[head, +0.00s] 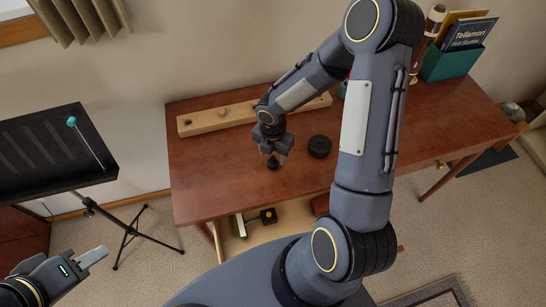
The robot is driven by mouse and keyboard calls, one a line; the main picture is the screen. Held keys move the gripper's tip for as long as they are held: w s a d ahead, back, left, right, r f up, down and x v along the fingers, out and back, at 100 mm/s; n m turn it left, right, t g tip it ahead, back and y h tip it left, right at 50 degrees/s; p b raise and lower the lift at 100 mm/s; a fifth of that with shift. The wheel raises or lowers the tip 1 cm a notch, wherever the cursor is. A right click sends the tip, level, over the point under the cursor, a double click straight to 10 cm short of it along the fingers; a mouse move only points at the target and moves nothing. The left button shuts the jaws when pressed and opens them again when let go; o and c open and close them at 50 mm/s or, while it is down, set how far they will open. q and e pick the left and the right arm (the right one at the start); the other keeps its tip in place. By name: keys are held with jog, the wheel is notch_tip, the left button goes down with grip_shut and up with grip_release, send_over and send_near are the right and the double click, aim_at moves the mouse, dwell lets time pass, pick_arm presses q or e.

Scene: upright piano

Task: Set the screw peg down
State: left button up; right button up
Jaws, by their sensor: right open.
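A small dark piece, which looks like the screw peg (272,164), is on the brown table directly below the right gripper's fingertips. My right gripper (274,156) points down over the table, its fingers open around or just above this piece. The fingers partly hide it, and I cannot tell whether they touch it. My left gripper (92,257) is at the lower left, away from the table, and its jaw gap is not clear.
A long wooden block (205,122) with round features lies along the table's back edge. A black round disc (319,146) is right of the gripper. A teal box of books (450,64) stands at the back right. A black music stand (50,150) is left of the table (210,185).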

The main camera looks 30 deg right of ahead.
aim_at(273, 158)
jog(key=s+r+m+t, duration=0.1)
jog(key=s+r+m, duration=0.3)
jog(key=r, duration=0.5)
jog(key=s+r+m+t, duration=0.1)
jog(key=s+r+m, duration=0.1)
jog(key=r+m, duration=0.55)
jog(key=s+a+r+m+t+y, duration=0.3)
jog(key=s+r+m, duration=0.5)
jog(key=s+m, duration=0.3)
jog(key=m, duration=0.3)
jog(key=shift+a+m+t+y, duration=0.3)
jog(key=shift+m+y, duration=0.05)
jog(key=shift+y, duration=0.05)
jog(key=shift+s, duration=0.2)
